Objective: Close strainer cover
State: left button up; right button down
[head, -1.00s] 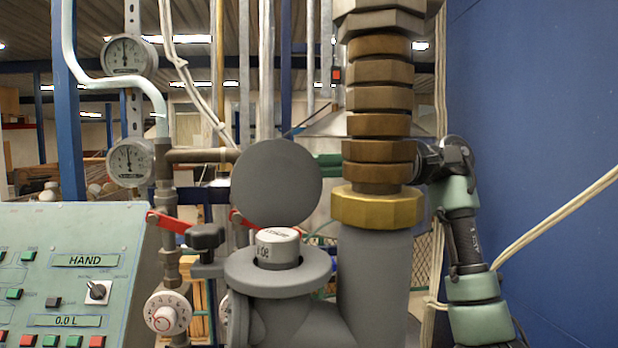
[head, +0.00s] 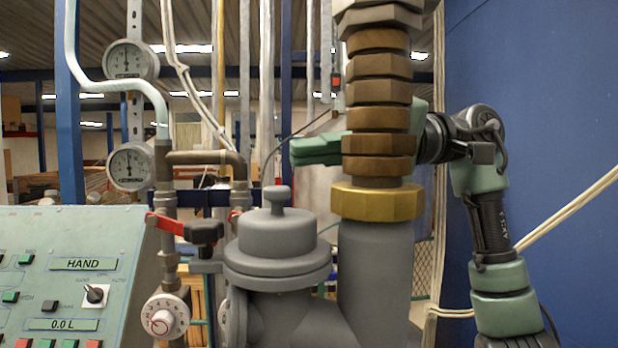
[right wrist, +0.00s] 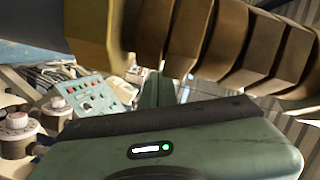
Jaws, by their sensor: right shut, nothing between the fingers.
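The strainer cover (head: 278,236) is a grey dome with a small knob on top. It sits down over the round grey strainer body (head: 275,308), left of the large vertical pipe, and hides the opening. A black knob clamp (head: 204,233) stands at its left side. My right gripper (head: 296,152) is green and shut, with nothing in it. Its tip is above and slightly right of the cover's knob, apart from it, and its arm passes behind the brown pipe fittings. In the right wrist view the gripper's fingers show only in part. My left gripper is not in view.
The pipe stack with brown hex fittings (head: 379,120) and a brass nut (head: 376,203) stands directly in front of my right arm. A control panel (head: 70,280), gauges (head: 130,167) and a red-handled valve (head: 165,224) are at the left. A blue wall (head: 540,120) closes the right side.

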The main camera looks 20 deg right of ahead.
dwell(0.6)
jog(key=d+b, duration=0.1)
jog(key=d, duration=0.6)
jog(key=shift+d+r, duration=0.35)
